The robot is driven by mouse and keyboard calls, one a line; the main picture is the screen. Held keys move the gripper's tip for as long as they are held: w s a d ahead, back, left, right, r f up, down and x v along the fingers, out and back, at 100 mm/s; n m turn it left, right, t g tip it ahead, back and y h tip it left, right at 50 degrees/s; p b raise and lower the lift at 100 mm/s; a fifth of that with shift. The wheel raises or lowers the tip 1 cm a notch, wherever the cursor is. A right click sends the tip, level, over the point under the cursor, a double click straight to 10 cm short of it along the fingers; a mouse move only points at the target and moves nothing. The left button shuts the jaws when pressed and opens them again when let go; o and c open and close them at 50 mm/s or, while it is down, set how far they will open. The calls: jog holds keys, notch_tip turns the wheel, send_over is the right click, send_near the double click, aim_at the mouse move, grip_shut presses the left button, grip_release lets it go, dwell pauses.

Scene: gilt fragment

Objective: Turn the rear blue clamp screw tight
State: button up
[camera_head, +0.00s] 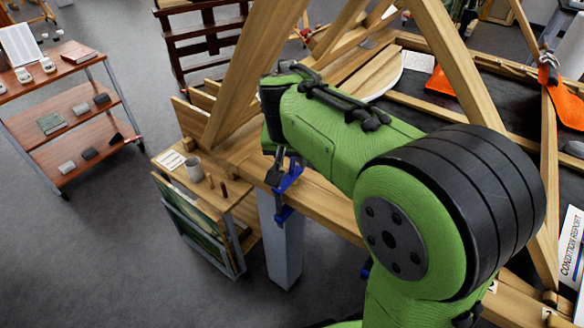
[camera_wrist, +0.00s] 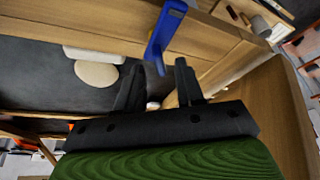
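A blue clamp (camera_head: 287,183) sits on the edge of the wooden frame at the far end, beside the grey table leg. Its blue bar (camera_wrist: 165,35) also shows in the wrist view, with its end near the space between my fingertips. My gripper (camera_wrist: 160,68) has its two dark fingers apart. In the head view my gripper is mostly hidden by my green arm, with a dark part showing just beside the clamp. I cannot tell whether a finger touches the clamp. The clamp's screw is not clearly visible. A second blue part (camera_head: 366,268) shows below my arm.
Wooden beams (camera_head: 255,75) rise close to my arm. A small side stand with a cup (camera_head: 193,169) is left of the clamp. A shelf cart (camera_head: 70,103) stands farther left. An orange cloth (camera_head: 442,83) lies behind my arm. Open floor lies at lower left.

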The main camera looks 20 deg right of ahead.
jog(key=shift+x, duration=0.8)
jog(key=shift+c, duration=0.3)
grip_shut()
jog(key=shift+a+r+m+h+p, duration=0.2)
jog(key=shift+m+h+p, duration=0.1)
jog(key=shift+m+p, duration=0.65)
jog(key=m+g+h+p, duration=0.1)
jog(key=m, duration=0.2)
jog(key=shift+w+d+f, duration=0.1)
jog(key=shift+f, duration=0.05)
jog(key=shift+o, duration=0.3)
grip_release()
